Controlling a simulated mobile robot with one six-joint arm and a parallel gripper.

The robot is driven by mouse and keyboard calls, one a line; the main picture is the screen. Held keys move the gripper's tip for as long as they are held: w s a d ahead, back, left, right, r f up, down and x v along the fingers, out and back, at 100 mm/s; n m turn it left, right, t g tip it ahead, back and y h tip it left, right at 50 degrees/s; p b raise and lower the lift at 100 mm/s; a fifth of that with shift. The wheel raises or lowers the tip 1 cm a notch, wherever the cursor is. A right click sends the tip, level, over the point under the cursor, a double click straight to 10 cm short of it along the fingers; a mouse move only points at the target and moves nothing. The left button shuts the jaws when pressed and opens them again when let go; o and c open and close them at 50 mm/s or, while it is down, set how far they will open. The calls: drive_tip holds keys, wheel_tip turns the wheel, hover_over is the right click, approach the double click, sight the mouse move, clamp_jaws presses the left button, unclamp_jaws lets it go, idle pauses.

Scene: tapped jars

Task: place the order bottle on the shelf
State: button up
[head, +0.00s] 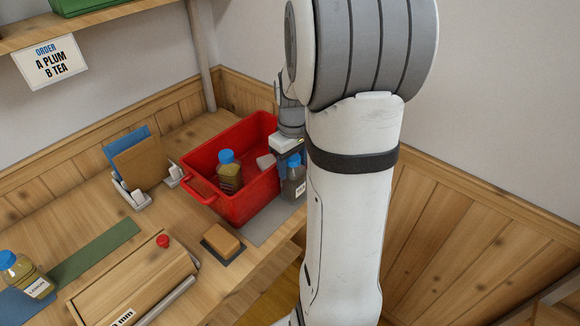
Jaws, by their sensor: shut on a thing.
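My gripper (281,157) is at the right end of the red crate, partly hidden by my arm. It is shut on a dark bottle with a blue cap and a white label (293,183); the label is too small to read. The bottle looks upright at the crate's right side; I cannot tell whether it touches anything below. Another blue-capped bottle (230,176), with brownish contents, stands inside the red crate (253,207). The wooden shelf (105,14) is at the top left. Its order card (50,62) reads "A PLUM, B TEA".
A wooden box with a red knob (135,285), a sponge-like block (221,240) and a file holder (138,165) are on the table. Green crate (75,5) on the shelf.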

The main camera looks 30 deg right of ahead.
drive_tip(key=shift+f, duration=0.15)
drive_tip(key=o, duration=1.5)
